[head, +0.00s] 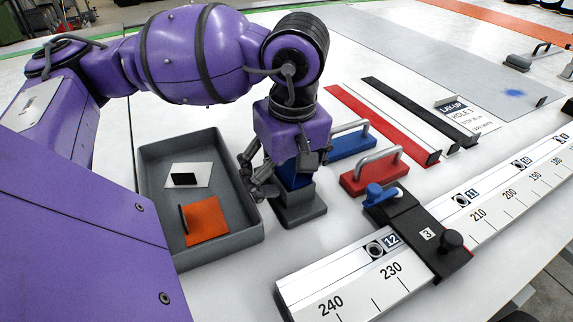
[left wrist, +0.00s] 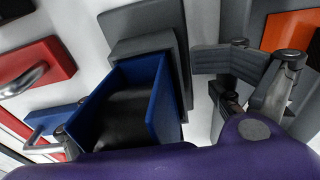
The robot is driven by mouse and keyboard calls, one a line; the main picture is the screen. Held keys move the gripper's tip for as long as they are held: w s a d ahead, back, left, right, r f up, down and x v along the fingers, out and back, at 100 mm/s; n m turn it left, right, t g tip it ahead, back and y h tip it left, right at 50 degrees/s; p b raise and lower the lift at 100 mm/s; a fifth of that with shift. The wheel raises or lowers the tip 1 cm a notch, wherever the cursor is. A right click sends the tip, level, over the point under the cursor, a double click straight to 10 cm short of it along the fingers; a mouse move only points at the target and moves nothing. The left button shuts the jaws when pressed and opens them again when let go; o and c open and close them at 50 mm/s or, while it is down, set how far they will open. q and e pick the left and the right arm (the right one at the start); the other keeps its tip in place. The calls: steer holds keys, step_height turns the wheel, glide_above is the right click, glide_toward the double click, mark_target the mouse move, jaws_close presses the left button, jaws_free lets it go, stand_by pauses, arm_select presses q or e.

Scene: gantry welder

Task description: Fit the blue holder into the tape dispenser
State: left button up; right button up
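The blue holder (left wrist: 168,105) is an open-topped box with a dark inside, in the middle of the left wrist view. In the head view, a strip of the blue holder (head: 293,178) shows below my left wrist. The grey tape dispenser (head: 302,208) stands on the table under it, and it also shows in the left wrist view (left wrist: 140,22). The holder rises from the dispenser's top; how deep it sits is hidden. My left gripper (head: 280,180) is over them with its fingers spread. A white gap separates one finger from the holder. My right gripper is not in view.
A grey tray (head: 155,165) with a white card and an orange card is left of the dispenser. A blue handled block (head: 350,142) and a red handled block (head: 372,175) are to the right. A ruled rail (head: 335,285) with a black clamp (head: 425,232) lies in front.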

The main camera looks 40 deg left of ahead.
arm_select(q)
steer(key=shift+o, duration=0.9)
steer(key=shift+f, duration=0.25)
steer(key=shift+a, duration=0.15)
steer(key=shift+w+r, duration=0.1)
steer(key=shift+r, duration=0.15)
steer(key=r, duration=0.4)
steer(key=d+r, duration=0.1)
steer(key=r, duration=0.7)
steer(key=shift+s+d, duration=0.15)
steer(key=shift+s, duration=0.15)
